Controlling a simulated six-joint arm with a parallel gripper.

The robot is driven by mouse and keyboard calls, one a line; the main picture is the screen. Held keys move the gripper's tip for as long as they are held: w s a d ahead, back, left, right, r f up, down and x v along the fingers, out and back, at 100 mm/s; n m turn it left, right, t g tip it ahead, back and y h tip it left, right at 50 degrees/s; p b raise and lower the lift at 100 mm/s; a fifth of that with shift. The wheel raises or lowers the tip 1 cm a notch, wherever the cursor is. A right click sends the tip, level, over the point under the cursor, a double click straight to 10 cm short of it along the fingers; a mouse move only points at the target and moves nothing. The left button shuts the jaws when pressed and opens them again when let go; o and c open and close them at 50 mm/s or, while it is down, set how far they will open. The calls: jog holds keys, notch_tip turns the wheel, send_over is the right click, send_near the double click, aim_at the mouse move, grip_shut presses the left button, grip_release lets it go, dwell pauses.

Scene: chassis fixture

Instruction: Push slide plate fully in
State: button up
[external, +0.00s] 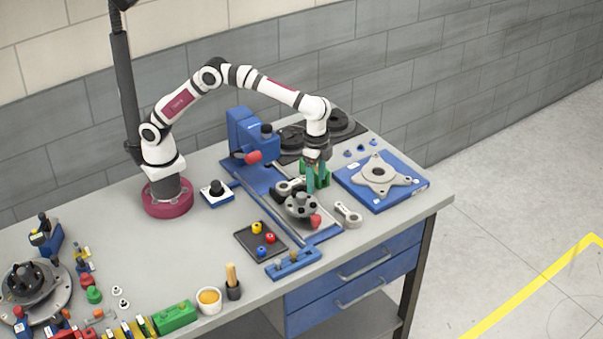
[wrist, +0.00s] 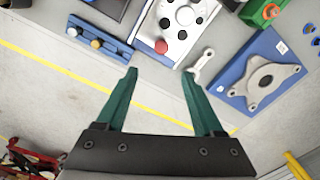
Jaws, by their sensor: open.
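The blue chassis fixture (external: 258,178) runs diagonally across the bench. At its near end is the slide plate, carrying a grey round hub (external: 299,207) with dark holes and a red knob (external: 315,221). My gripper (external: 318,186) hangs just behind and right of the hub in the external view, pointing down. Its two green fingers are apart with nothing between them, also in the wrist view (wrist: 160,71). I cannot tell whether a finger touches the plate.
A grey link (external: 348,214) lies right of the hub, another (external: 289,187) behind it. A blue plate with a grey flange (external: 379,174) lies to the right. A blue bar (external: 293,264) and a dark tray (external: 261,242) with coloured pegs stand in front.

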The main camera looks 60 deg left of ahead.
aim_at(316, 218)
jog(key=f, duration=1.4)
jog(key=shift+w+a+f, duration=0.2)
jog(key=shift+w, duration=0.05)
grip_shut()
dwell(0.5)
